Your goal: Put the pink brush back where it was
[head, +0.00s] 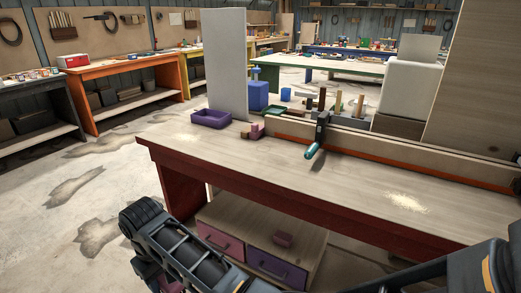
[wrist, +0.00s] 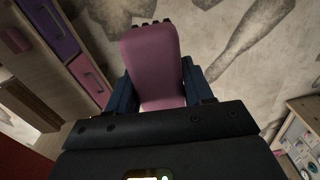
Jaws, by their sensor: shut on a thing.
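The pink brush (wrist: 152,65) fills the middle of the wrist view, a mauve-pink body with dark bristles at its far end. My gripper (wrist: 160,82) is shut on it, with one dark blue finger on each side. In the head view my gripper is low at the left, in front of the workbench and below its top; a bit of pink (head: 168,284) shows beside my dark arm links there. The rest of the brush is hidden behind my arm in that view.
The red-legged workbench (head: 330,185) holds a purple tray (head: 211,118), small pink blocks (head: 251,131) and a teal-handled clamp (head: 314,150). The floor at left is clear.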

